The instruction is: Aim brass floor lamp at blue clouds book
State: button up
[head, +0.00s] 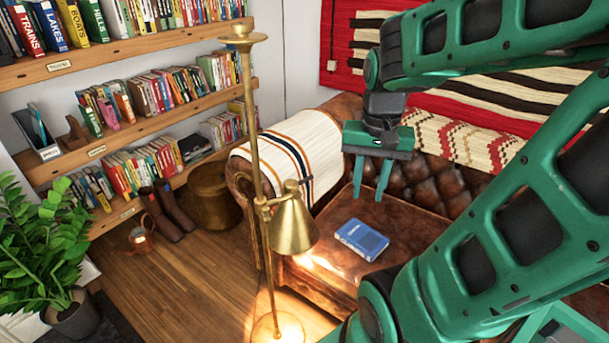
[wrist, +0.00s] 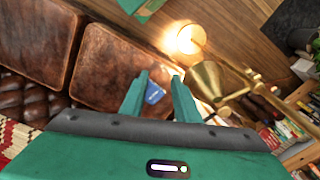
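The brass floor lamp (head: 293,226) stands in front of the sofa's left end. Its cone shade hangs from a side joint on the pole with its mouth facing mostly down, and it is lit. A bright patch lies on the lamp's base and floor, with some glow on the seat's front edge. A blue book (head: 361,239) lies flat on the brown leather seat, right of the shade; its cover title is too small to read. My gripper (head: 369,196) is open and empty above the seat, fingers down. The wrist view shows the lamp shade (wrist: 207,80) right of my fingers and the book (wrist: 154,94) between them.
The leather sofa (head: 335,212) has a striped throw (head: 300,140) over its left arm. Bookshelves (head: 130,130) fill the left wall. Boots (head: 165,215), a brass pot (head: 213,195) and a potted plant (head: 40,245) stand at left. Wooden floor (head: 190,285) left of the lamp is clear.

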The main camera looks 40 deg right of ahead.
jog(key=w+d+m, duration=0.1)
jog(key=w+m, duration=0.4)
jog(key=w, duration=0.7)
jog(key=m+t, duration=0.2)
jog(key=m, duration=0.2)
send_near(309, 177)
jog(key=shift+m, duration=0.3)
jog(key=x, duration=0.8)
jog(key=shift+w+f, duration=0.1)
jog(key=shift+f, duration=0.1)
jog(key=shift+c, duration=0.6)
grip_shut()
